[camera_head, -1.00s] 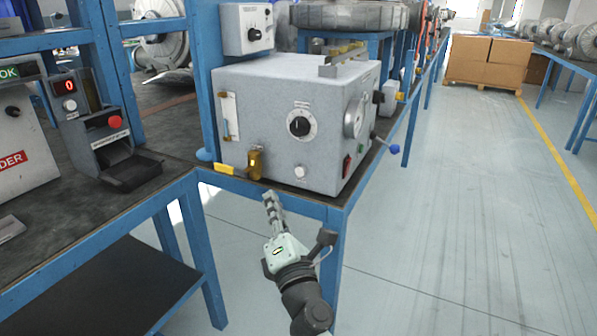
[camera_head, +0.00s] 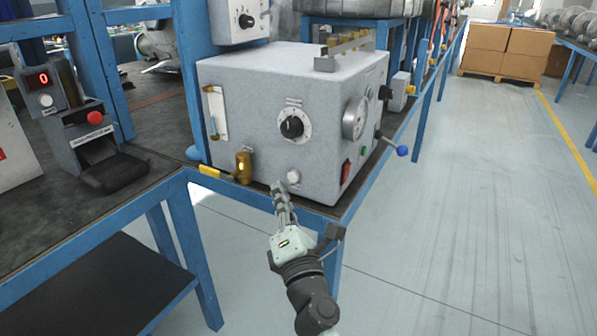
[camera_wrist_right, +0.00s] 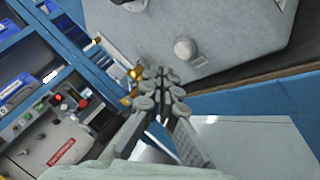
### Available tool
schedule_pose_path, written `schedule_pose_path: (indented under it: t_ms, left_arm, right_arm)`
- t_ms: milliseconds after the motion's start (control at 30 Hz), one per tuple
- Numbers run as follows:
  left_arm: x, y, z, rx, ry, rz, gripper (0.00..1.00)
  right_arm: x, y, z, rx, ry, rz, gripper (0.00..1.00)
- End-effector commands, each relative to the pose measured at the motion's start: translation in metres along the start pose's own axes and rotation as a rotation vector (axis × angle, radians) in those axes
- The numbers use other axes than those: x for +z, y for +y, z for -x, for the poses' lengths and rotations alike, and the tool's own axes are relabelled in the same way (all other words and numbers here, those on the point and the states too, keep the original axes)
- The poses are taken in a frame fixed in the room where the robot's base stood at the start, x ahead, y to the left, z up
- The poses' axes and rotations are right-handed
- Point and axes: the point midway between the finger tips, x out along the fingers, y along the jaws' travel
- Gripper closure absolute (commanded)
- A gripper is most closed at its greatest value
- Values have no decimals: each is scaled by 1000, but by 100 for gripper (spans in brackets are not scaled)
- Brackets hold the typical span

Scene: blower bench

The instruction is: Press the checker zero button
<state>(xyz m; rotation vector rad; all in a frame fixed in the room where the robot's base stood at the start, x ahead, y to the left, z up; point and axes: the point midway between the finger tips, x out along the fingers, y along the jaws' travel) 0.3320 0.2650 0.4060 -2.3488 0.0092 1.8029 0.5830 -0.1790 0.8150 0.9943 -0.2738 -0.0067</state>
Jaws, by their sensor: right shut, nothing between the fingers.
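A pale round button (camera_head: 293,177) sits low on the front of the grey box (camera_head: 245,110); its label is too small to read. It also shows in the right wrist view (camera_wrist_right: 185,48). A small device (camera_head: 85,140) at the left has a red display reading 0, a white button (camera_head: 46,100) and a red button (camera_head: 94,117). I cannot tell by label which is the checker zero button. My right gripper (camera_head: 279,188) is shut and empty, its tips just below and left of the box's pale button, seemingly apart from it. My left gripper is out of view.
The grey box carries a black dial (camera_head: 292,127), a gauge (camera_head: 354,118), a red switch (camera_head: 345,172) and a blue-tipped lever (camera_head: 401,150). A brass fitting (camera_head: 243,168) and yellow handle stand near the bench edge.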

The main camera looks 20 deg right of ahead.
Motion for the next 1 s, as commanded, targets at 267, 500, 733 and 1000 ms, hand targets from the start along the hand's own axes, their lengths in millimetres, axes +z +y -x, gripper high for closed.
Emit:
schedule_pose_path:
  t_ms: [267, 500, 733, 1000]
  left_arm:
    - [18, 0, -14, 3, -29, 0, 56]
    - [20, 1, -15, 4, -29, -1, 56]
    - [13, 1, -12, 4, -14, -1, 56]
    - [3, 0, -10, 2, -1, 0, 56]
  right_arm:
    - [7, -6, -10, 2, 2, -1, 100]
    - [7, -6, -10, 1, 2, -1, 100]
    - [7, -6, -10, 1, 2, -1, 100]
    - [7, -6, -10, 1, 2, -1, 100]
